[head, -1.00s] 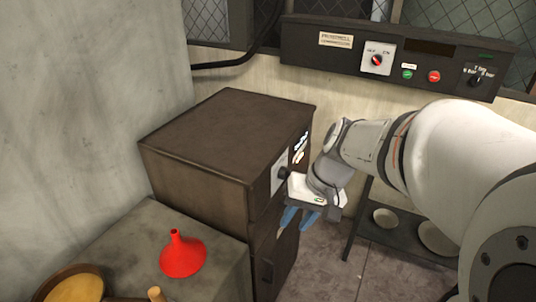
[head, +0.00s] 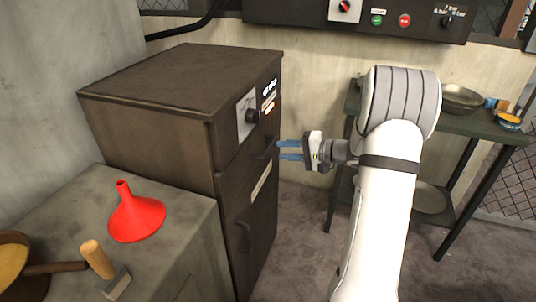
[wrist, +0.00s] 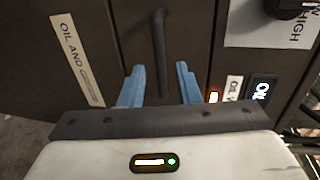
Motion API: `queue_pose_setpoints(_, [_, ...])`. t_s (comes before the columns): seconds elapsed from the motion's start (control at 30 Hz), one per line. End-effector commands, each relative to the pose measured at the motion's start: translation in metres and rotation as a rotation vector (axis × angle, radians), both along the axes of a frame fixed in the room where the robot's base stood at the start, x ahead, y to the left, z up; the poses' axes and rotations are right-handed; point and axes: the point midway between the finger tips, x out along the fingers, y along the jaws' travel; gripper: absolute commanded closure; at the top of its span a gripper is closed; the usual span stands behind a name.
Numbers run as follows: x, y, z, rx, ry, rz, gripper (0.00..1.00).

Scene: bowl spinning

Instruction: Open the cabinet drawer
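The dark brown cabinet (head: 170,140) stands left of centre in the head view. Its drawer front (head: 232,188) is closed under the control panel and has a bar handle (head: 265,151). My gripper (head: 280,150) is open and empty, with its blue fingers pointing at the drawer front. A small gap shows between fingertips and handle in the head view. In the wrist view the handle (wrist: 160,50) appears between the open fingertips of my gripper (wrist: 160,67), extending beyond them. The "oil and grease" label (wrist: 76,60) is left of it.
A knob (head: 256,119) sits on the panel above the drawer. A lower door handle (head: 244,237) is below. A grey counter (head: 185,235) holds a red funnel (head: 136,215) and a wooden-handled tool (head: 98,259). A shelf table (head: 470,127) stands at right. Floor before the cabinet is clear.

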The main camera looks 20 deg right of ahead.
Motion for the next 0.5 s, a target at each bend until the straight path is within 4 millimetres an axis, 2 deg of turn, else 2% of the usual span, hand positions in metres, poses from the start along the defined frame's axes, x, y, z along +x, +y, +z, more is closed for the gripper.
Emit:
queue_pose_setpoints(0.2, [0.02,0.031,-0.008,0.0,0.003,0.006,0.7])
queue_pose_setpoints(0.5, [0.034,0.048,-0.013,0.0,0.004,0.002,0.7])
